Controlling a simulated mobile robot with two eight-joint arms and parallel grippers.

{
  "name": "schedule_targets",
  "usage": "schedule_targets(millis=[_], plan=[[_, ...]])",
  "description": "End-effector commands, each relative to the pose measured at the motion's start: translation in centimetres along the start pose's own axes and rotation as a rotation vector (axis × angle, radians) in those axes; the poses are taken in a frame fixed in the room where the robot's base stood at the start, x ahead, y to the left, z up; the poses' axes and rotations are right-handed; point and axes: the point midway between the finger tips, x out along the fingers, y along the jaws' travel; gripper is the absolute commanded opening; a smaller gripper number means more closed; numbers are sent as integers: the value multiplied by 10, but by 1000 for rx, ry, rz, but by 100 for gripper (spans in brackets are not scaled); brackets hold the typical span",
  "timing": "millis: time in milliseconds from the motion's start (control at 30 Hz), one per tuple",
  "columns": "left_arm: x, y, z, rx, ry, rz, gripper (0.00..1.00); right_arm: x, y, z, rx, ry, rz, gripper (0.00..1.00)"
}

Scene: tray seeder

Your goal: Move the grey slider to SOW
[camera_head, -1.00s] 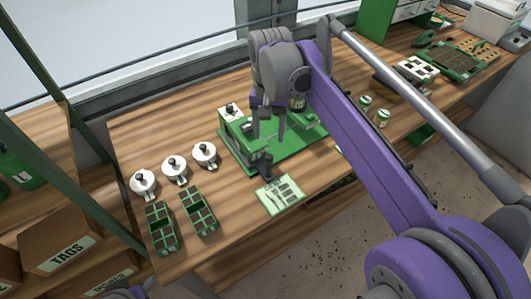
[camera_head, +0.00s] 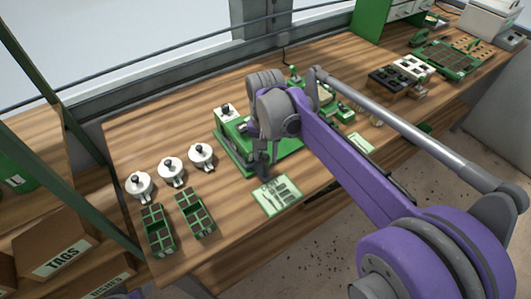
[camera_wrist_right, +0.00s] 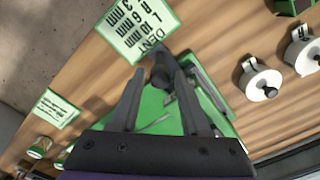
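The green seeder (camera_head: 232,160) stands on the wooden bench, partly hidden by my right arm in the head view. It also shows in the right wrist view (camera_wrist_right: 152,106). A dark grey knob (camera_wrist_right: 160,76), which looks like the slider's, sits between the fingertips in the wrist view. My right gripper (camera_wrist_right: 160,73) is open, with one finger on each side of the knob; I cannot tell if either touches it. No SOW mark is readable. My left gripper is out of view.
A green-edged card (camera_head: 277,195) lies in front of the seeder. White lidded pots, such as this one (camera_head: 201,156), and two green cell trays (camera_head: 158,232) (camera_head: 195,213) stand to the left. More trays and boxes stand at the right end.

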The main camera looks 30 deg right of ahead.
Motion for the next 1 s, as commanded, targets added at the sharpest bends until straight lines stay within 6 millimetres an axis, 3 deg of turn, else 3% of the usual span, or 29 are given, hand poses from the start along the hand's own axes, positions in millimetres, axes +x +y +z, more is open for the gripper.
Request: schedule_targets(millis=[33,233,1000], plan=[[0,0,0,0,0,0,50,0,0,0,0,0,0,35],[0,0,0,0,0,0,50,0,0,0,0,0,0,0],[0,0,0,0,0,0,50,0,0,0,0,0,0,0]])
